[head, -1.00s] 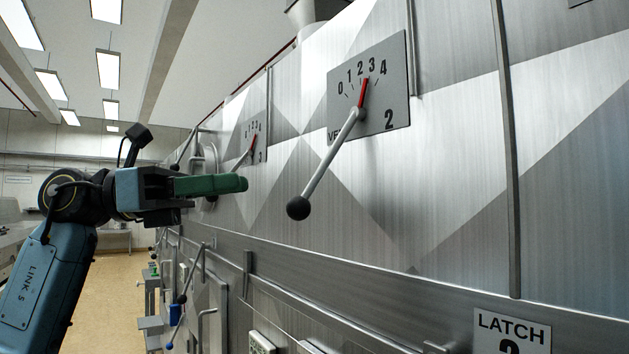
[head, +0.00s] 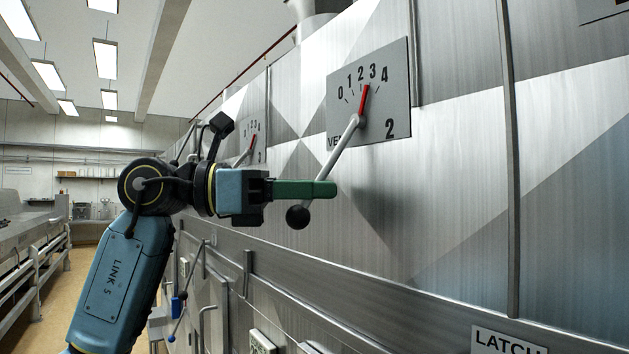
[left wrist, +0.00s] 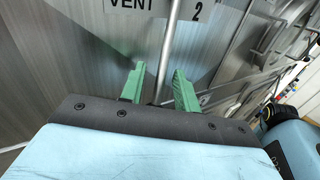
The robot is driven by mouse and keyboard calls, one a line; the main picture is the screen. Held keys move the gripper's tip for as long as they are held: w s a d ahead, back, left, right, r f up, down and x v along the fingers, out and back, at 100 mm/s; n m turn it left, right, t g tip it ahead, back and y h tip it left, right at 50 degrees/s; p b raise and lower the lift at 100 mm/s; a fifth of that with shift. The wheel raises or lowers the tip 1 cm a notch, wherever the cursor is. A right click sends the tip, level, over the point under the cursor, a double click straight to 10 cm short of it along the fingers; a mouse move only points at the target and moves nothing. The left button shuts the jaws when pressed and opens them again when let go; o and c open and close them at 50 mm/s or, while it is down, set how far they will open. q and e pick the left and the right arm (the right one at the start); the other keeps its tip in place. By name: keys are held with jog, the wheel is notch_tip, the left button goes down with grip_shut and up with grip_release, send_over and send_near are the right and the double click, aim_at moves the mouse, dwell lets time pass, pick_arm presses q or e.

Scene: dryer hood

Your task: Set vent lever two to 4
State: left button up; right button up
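Vent lever two (head: 332,160) is a pale metal rod with a black ball knob (head: 298,216) hanging down to the left. Its red pointer (head: 364,100) stands between 2 and 3 on the grey scale plate (head: 395,100), which is marked 0 to 4. My left gripper (head: 326,189) has green fingers at the lower rod, just above the knob. In the left wrist view the gripper (left wrist: 159,70) is open, and the lever rod (left wrist: 172,35) runs between its fingers. Whether a finger touches the rod I cannot tell. My right gripper is not in view.
A second vent lever with plate 3 (head: 255,140) is farther along the hood wall, partly behind my left arm. A vertical metal strip (head: 508,150) is on the right. A latch label (head: 505,341) is at the lower right. The aisle floor is at the lower left.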

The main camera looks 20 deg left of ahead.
pick_arm(q)
jog(key=shift+d, duration=0.25)
grip_shut()
jog(key=shift+w, duration=0.1)
jog(key=a+r+m+y+p, duration=0.1)
jog(key=w+a+m+y+p, duration=0.1)
jog(key=m+p, duration=0.1)
jog(key=shift+w+a+r, duration=0.15)
jog(key=shift+w+r, duration=0.15)
jog(key=shift+r, duration=0.1)
